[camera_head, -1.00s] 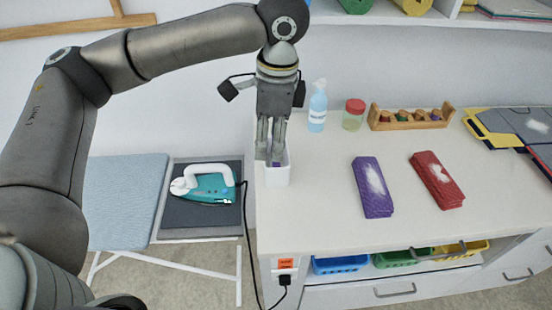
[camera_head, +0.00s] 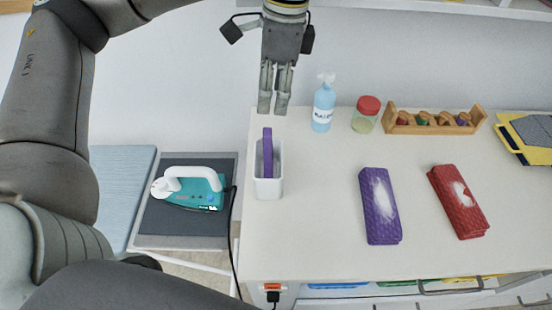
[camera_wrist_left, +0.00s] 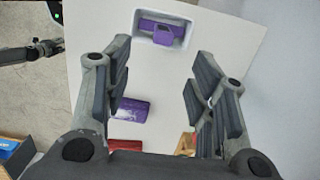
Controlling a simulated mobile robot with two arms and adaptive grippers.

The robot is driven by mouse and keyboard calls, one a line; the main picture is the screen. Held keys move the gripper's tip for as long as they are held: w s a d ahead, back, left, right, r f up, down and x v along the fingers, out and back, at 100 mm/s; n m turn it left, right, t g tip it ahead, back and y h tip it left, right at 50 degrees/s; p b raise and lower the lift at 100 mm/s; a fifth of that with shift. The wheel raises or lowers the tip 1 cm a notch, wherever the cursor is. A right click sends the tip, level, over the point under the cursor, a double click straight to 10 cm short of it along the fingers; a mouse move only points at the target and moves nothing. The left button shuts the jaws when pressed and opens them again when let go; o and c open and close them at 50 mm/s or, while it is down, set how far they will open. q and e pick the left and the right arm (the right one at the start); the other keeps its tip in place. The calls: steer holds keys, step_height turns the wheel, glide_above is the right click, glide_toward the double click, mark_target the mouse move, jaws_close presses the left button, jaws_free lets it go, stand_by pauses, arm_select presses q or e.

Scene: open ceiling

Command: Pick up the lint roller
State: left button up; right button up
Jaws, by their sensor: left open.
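The lint roller (camera_head: 267,150) shows as a purple upright handle standing in a white holder (camera_head: 269,188) at the left end of the white table. Its lower part is hidden inside the holder. My left gripper (camera_head: 273,108) points down, with its fingers open and empty, above the table and apart from the handle. In the left wrist view the holder (camera_wrist_left: 139,38) and purple roller (camera_wrist_left: 163,33) show at the top, beyond the open fingers (camera_wrist_left: 163,85).
A blue spray bottle (camera_head: 323,108), a red-lidded jar (camera_head: 366,115) and a wooden spool rack (camera_head: 435,129) stand at the back. Purple (camera_head: 380,215) and red (camera_head: 459,208) folded cloths lie to the right. An iron (camera_head: 190,188) sits on a board at left.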

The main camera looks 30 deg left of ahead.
arm_select(q)
steer(key=b, duration=0.6)
glide_above(271, 133)
step_height(271, 133, down, 6)
step_height(271, 133, down, 5)
steer(key=shift+f, duration=0.1)
steer(key=f, duration=0.2)
steer(key=a+f+p, duration=0.1)
steer(key=f, duration=0.2)
steer(key=shift+s+a, duration=0.15)
steer(key=shift+f, duration=0.5)
steer(key=c, duration=1.1)
steer(key=shift+r, duration=0.1)
